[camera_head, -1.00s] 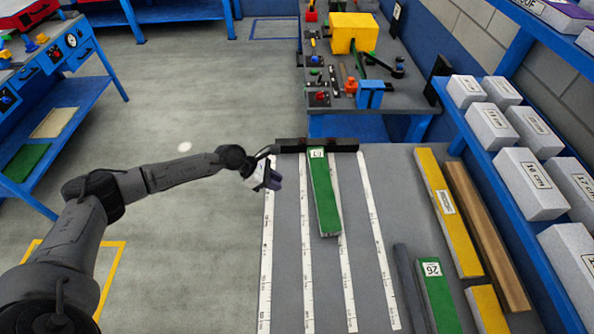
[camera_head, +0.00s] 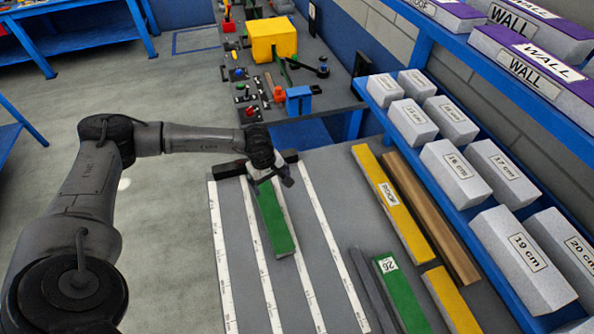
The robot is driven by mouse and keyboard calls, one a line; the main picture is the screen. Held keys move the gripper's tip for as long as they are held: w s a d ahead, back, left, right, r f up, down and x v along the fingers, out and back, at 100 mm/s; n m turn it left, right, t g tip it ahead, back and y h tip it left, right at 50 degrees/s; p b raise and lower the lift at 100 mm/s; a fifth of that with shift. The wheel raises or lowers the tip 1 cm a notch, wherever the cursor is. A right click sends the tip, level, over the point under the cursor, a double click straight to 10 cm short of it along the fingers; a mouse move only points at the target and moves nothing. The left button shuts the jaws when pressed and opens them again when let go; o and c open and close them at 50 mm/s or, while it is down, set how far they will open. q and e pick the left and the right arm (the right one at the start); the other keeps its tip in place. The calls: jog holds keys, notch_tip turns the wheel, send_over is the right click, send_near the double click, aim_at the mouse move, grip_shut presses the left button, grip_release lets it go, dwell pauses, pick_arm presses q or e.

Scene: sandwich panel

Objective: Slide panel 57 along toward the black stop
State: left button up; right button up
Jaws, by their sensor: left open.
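Panel 57 is the green panel (camera_head: 273,220) lying lengthwise on the grey table between white measuring strips. Its far end points at the black stop (camera_head: 229,170), a dark bar across the far edge of the table. My left gripper (camera_head: 275,179) is over the panel's far end, close to the stop, with its jaws open. It hides the number label and the spot where panel and stop meet, so I cannot tell whether they touch or whether the fingers touch the panel. My right gripper is not in view.
Another green panel (camera_head: 403,298), labelled 26, lies at the right between a dark strip (camera_head: 374,290) and yellow panels (camera_head: 391,204). A brown wooden bar (camera_head: 430,216) lies beside them. Blue shelves with grey blocks (camera_head: 458,172) line the right. A workbench with a yellow box (camera_head: 273,38) stands beyond.

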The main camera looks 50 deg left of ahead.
aim_at(268, 204)
pick_arm(q)
jog(key=shift+s+a+f+m+g+y, duration=0.1)
jog(key=shift+s+a+m+g+y, duration=0.4)
jog(key=shift+s+m, duration=0.45)
jog(key=shift+w, duration=0.2)
notch_tip(268, 204, down, 14)
jog(key=shift+r+b, duration=0.1)
jog(key=shift+b, duration=0.4)
